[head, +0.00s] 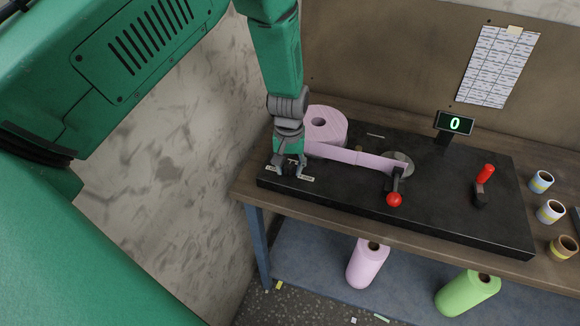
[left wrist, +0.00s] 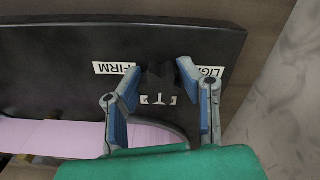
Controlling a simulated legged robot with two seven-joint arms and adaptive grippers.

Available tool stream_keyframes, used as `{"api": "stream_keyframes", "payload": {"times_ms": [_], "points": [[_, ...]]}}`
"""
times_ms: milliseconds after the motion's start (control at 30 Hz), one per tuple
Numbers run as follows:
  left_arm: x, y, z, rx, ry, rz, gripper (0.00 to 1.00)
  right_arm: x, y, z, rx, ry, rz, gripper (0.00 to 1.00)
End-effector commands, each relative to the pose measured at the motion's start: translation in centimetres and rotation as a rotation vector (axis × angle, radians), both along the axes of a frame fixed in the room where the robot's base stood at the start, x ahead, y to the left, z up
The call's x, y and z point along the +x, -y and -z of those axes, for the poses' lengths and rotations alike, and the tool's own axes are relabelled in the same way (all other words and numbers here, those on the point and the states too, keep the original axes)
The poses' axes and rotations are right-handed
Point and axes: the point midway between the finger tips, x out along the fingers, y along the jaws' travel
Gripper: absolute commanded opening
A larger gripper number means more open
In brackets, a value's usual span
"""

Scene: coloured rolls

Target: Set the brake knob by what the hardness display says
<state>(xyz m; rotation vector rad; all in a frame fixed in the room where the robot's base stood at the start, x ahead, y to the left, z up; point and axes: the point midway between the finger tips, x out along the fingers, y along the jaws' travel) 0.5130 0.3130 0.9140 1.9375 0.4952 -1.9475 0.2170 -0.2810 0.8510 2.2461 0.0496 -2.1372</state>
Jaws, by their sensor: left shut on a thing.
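The hardness display (head: 454,123) stands at the back of the black board and reads a green 0. The brake knob (left wrist: 160,82) is dark and sits at the board's near left corner among white labels. In the left wrist view one label reads FIRM (left wrist: 117,68); another, partly hidden behind a finger, starts with LIG (left wrist: 209,72). My right gripper is out of view.
A pink roll (head: 325,125) feeds a strip to a metal roller (head: 398,161) beside a red-ball lever (head: 394,199). A red-handled lever (head: 485,178) stands to the right. Pink (head: 367,265) and green (head: 468,294) rolls are below.

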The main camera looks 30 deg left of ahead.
Motion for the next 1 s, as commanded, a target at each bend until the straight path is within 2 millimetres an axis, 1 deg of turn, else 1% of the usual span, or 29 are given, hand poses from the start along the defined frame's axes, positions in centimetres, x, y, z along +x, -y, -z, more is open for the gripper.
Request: {"api": "stream_keyframes", "payload": {"times_ms": [33, 133, 167, 200, 500, 633, 767, 1000], "points": [[0.8, -0.2, -0.5, 0.005, 0.022, 0.000, 0.02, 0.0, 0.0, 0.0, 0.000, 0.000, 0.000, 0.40], [0.8, -0.3, -0.5, 0.005, 0.022, 0.000, 0.02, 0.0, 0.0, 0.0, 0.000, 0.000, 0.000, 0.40], [0.8, -0.3, -0.5, 0.005, 0.022, 0.000, 0.41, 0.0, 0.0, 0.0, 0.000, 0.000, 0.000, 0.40], [0.8, -0.3, -0.5, 0.005, 0.021, 0.000, 0.52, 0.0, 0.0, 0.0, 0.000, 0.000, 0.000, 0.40], [0.4, -0.1, -0.3, 0.002, 0.010, 0.001, 0.52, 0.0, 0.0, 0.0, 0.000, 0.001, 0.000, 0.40], [0.4, -0.1, -1.1, 0.002, 0.009, 0.001, 0.52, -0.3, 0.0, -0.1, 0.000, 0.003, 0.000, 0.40], [0.5, -0.1, -3.4, 0.002, 0.012, 0.001, 0.52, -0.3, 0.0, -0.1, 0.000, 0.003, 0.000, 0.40], [0.6, -0.1, -8.5, 0.002, 0.014, 0.001, 0.52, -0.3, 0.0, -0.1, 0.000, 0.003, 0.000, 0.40]]}}
